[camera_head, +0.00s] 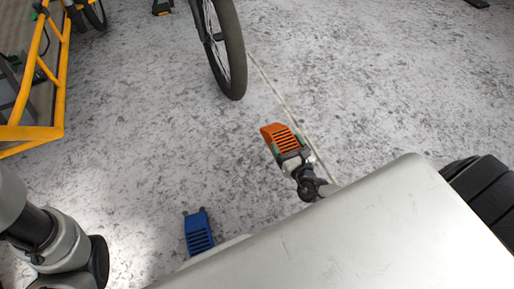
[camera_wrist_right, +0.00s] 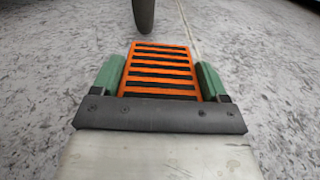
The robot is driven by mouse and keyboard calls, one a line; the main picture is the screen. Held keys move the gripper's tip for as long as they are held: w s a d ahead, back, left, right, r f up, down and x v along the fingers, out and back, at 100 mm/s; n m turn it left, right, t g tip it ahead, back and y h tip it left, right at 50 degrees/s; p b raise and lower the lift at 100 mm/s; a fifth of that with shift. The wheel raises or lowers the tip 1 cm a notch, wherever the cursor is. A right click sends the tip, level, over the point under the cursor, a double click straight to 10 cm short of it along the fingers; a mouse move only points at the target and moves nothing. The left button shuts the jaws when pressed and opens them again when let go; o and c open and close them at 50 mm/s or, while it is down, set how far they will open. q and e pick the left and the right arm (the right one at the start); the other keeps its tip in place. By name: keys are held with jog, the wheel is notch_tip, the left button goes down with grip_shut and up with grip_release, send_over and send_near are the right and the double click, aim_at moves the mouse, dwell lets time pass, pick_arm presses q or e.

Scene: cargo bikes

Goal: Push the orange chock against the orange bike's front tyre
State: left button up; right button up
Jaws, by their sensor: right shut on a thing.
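The orange chock (camera_head: 280,136) is on or just above the grey floor, short of a black bicycle tyre (camera_head: 236,70) in the head view. A clear gap of floor lies between them. My right gripper (camera_head: 288,147) is shut on the chock, its green fingers on either side. In the right wrist view the chock (camera_wrist_right: 160,70) shows black slots between the green fingers of the gripper (camera_wrist_right: 160,82), and the tyre (camera_wrist_right: 144,12) is straight ahead at the top. The bike's frame is mostly cut off, so its colour is unclear. My left gripper is not seen.
A blue chock (camera_head: 198,232) lies on the floor at the lower left. An orange-yellow bike frame (camera_head: 58,100) stands at the left edge. A thin seam line runs along the floor beside the chock. The floor right of the tyre is clear.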

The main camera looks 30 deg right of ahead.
jog(key=w+a+f+b, duration=0.1)
jog(key=w+f+b, duration=0.2)
jog(key=w+a+f+b, duration=0.1)
jog(key=w+f+b, duration=0.3)
jog(key=w+a+f+b, duration=0.1)
jog(key=w+f+b, duration=0.2)
jog(key=b, duration=0.1)
jog(key=shift+w+a+f, duration=0.15)
jog(key=shift+a+f, duration=0.15)
jog(key=shift+a, duration=0.05)
jog(key=shift+r, duration=0.15)
jog(key=o, duration=1.3)
jog(key=shift+c, duration=0.2)
